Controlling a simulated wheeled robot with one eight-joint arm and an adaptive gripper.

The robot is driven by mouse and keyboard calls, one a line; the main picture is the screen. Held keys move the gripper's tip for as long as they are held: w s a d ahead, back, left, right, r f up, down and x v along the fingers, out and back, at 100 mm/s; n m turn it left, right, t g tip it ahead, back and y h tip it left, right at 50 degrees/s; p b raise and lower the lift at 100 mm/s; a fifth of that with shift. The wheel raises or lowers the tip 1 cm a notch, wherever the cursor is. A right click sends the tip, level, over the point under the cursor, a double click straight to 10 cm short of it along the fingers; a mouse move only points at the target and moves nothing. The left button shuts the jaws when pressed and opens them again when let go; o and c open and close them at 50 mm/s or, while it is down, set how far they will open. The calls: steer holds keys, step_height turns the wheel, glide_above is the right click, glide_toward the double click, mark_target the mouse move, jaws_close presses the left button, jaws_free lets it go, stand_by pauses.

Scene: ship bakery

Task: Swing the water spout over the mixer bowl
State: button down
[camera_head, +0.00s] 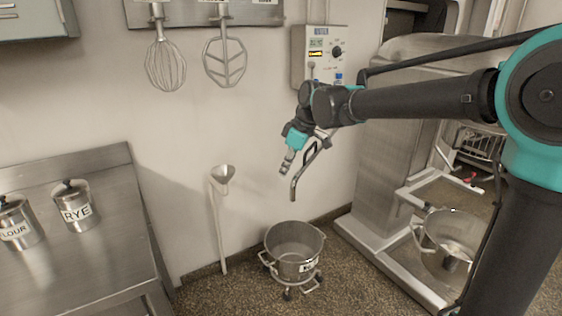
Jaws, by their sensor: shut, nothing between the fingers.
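The water spout (297,180) is a thin grey bent pipe below the wall-mounted water control box (317,55). My wrist hides the spout's upper part. A second steel bowl (452,232) sits at the mixer (390,150) on the right, well away from the spout's end, partly behind my arm.
A whisk (165,62) and a flat beater (224,60) hang on the wall. A funnel (223,176) tops a drain pipe left of the dolly bowl. FLOUR (18,222) and RYE (74,208) canisters stand on a steel counter (60,270). Speckled floor is free in front.

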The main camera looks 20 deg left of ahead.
steer(key=shift+d+f, duration=0.15)
steer(key=shift+d, duration=0.65)
steer(key=shift+d, duration=0.15)
